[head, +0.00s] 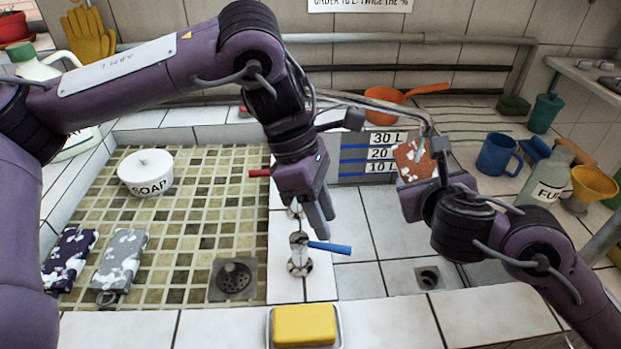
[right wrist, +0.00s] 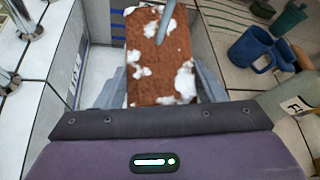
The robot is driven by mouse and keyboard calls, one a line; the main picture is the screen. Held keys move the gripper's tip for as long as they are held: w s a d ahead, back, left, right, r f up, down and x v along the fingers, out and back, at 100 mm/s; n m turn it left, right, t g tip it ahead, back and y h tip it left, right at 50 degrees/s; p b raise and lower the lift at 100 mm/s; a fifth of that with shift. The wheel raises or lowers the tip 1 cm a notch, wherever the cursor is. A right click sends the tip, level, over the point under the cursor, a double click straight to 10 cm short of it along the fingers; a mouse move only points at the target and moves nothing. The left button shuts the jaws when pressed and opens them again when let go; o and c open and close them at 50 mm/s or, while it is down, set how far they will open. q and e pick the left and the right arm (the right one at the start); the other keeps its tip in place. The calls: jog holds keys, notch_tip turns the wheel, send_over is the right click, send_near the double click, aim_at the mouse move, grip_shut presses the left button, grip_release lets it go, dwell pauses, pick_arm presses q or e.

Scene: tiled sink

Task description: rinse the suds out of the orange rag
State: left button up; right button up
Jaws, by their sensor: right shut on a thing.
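The orange rag (head: 412,160) is spotted with white suds. My right gripper (head: 428,185) is shut on it and holds it up over the right basin, near the end of the metal spout (head: 424,128). In the right wrist view the rag (right wrist: 155,65) lies between the fingers, with white patches on it and a thin grey-blue shape crossing its top; I cannot tell whether that is spout or water. My left gripper (head: 319,212) points down just above the tap with the blue lever (head: 330,247); its finger gap is not clear.
A mosaic-tiled left basin (head: 190,215) holds a soap pot (head: 146,172), a navy patterned cloth (head: 70,258) and a grey one (head: 120,260). A yellow sponge (head: 304,324) sits on the front ledge. A blue mug (head: 498,154) and funnel (head: 594,183) stand right.

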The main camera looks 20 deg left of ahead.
pick_arm(q)
jog(key=v, duration=0.8)
dwell(0.7)
